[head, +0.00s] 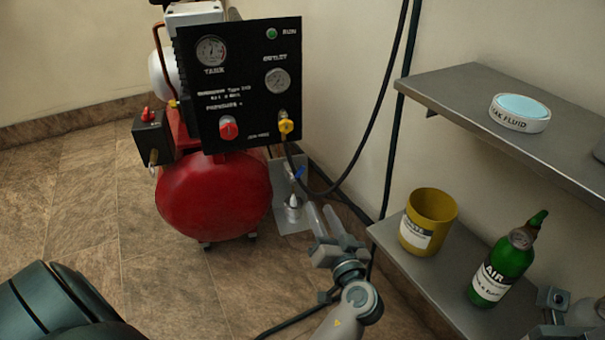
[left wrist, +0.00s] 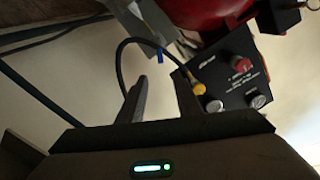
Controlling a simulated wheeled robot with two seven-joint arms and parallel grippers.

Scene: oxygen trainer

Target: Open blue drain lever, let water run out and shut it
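The blue drain lever (head: 299,172) sits low at the right side of the red tank (head: 215,195), above a grey plate with a small pale conical part (head: 293,204). The lever also shows as a small blue spot in the left wrist view (left wrist: 160,56), beyond the fingers. My left gripper (head: 321,206) is just right of and below the lever in the head view, apart from it. Its two fingers are spread with nothing between them, as the left wrist view (left wrist: 161,88) shows. No running water can be made out. Grey parts at the lower right edge may be my right gripper; its fingers are unclear.
A black gauge panel (head: 245,110) stands above the tank, with a yellow outlet fitting (head: 286,126) and a black hose hanging from it. At right, metal shelves hold a yellow cup (head: 428,222), a green air bottle (head: 503,267) and a leak fluid tub (head: 520,113).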

